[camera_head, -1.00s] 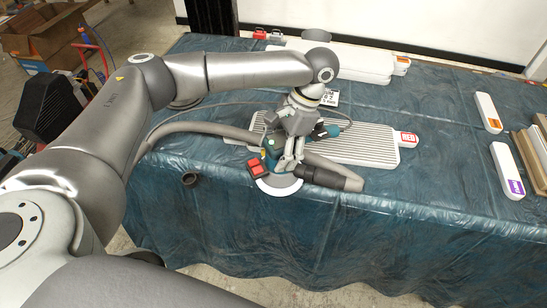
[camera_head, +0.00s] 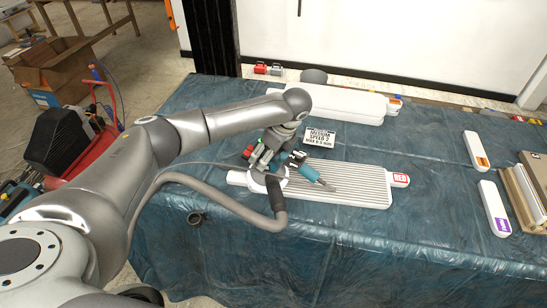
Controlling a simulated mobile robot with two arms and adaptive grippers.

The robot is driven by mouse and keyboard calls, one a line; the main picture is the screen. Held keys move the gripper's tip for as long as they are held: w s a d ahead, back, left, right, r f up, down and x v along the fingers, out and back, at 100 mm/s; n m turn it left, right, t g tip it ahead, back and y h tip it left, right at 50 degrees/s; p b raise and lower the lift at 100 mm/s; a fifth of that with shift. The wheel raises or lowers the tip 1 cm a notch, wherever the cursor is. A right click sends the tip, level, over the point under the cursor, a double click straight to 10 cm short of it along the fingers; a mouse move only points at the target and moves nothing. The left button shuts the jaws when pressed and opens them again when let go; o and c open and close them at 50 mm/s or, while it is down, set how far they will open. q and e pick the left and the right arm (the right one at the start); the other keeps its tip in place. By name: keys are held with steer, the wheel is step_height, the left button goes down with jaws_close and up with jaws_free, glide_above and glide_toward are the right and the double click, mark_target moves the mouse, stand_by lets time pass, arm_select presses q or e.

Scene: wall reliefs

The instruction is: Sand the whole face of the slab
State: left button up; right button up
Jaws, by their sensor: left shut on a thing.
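A white slab (camera_head: 345,185) with a ribbed face lies flat on the blue-covered table (camera_head: 330,265). A red tag (camera_head: 400,180) is at its right end. My left gripper (camera_head: 272,158) is shut on a sander (camera_head: 300,160), a teal and dark tool with a hose. The sander's pale round pad (camera_head: 268,182) is over the slab's left end; I cannot tell whether it touches. The gripper and sander hide part of that end. My right gripper is not in view.
A thick grey hose (camera_head: 225,200) loops across the table's left side. A sign reading "medium speed 2" (camera_head: 320,138) stands behind the slab. Another white slab (camera_head: 345,103) lies at the back. Orange-tagged (camera_head: 476,150) and purple-tagged (camera_head: 494,208) white blocks lie right.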

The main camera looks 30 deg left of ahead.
mark_target(250, 146)
arm_select(q)
steer(key=a+m+p, duration=0.1)
steer(key=a, duration=0.1)
steer(key=w+a+m+t+p, duration=0.1)
steer(key=a+m, duration=0.1)
steer(key=w+a+r+m+p, duration=0.1)
steer(key=a, duration=0.1)
steer(key=shift+m+t+h, duration=0.3)
steer(key=shift+t, duration=0.1)
steer(key=shift+w+a+f+m, duration=0.1)
steer(key=shift+w+a+m, duration=0.05)
steer(key=shift+a+m, duration=0.55)
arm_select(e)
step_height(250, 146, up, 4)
arm_select(q)
steer(key=shift+a+f+t, duration=0.15)
steer(key=shift+f+t, duration=0.05)
steer(key=shift+t, duration=0.1)
step_height(250, 146, down, 4)
steer(key=b, duration=0.5)
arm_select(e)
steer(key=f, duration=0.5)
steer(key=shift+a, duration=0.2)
arm_select(q)
steer(key=shift+f, duration=0.3)
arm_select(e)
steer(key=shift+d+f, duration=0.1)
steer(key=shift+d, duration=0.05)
